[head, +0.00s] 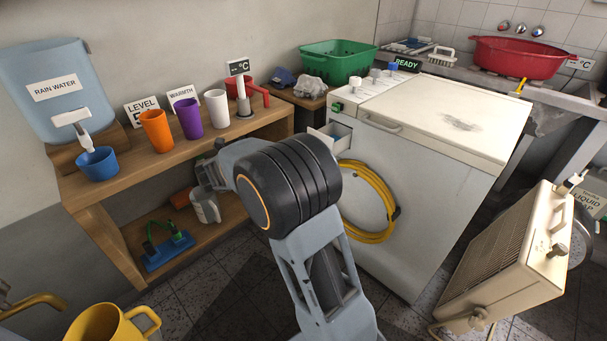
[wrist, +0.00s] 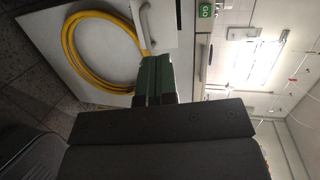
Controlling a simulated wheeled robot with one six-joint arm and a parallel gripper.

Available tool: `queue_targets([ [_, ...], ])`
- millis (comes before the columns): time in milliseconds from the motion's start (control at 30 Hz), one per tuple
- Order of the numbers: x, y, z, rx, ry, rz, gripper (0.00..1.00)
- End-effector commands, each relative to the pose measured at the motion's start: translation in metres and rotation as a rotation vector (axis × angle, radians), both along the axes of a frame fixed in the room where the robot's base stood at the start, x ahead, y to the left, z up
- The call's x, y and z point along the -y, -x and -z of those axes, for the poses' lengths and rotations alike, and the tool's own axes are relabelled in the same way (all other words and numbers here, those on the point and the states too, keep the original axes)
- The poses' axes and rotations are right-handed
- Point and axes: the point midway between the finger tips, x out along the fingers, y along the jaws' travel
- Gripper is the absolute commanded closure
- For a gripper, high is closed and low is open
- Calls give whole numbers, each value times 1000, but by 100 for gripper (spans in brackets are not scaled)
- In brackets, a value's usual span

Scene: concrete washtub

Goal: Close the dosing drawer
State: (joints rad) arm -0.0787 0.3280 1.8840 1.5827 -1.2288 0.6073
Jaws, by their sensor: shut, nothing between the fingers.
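The dosing drawer (head: 322,140) sticks out of the upper left front of the white washing machine (head: 430,185) in the head view, so it stands open. In the wrist view a pale panel with a handle, which looks like the drawer front (wrist: 160,30), lies just beyond my fingertips. My gripper (wrist: 154,62) shows there with its green-padded fingers shut together and nothing between them. I cannot tell whether the fingertips touch the panel. In the head view my own arm hides the fingers.
A coiled yellow hose (head: 372,205) hangs on the machine's front, below the drawer. A wooden shelf (head: 100,185) with several cups stands to the left. A beige heater (head: 505,265) stands at the right. A yellow jug (head: 95,325) is at the lower left.

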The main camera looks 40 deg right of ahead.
Motion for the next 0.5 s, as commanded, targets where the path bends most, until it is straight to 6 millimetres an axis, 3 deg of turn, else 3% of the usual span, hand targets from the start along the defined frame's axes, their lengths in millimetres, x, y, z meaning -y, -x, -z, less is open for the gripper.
queue_targets([
  [33, 1, 3, 19, 0, -1, 44, 100],
  [100, 3, 8, 29, 2, -3, 95, 100],
  [267, 10, 12, 40, 3, -4, 151, 100],
  [500, 47, 7, 50, 3, -3, 162, 100],
])
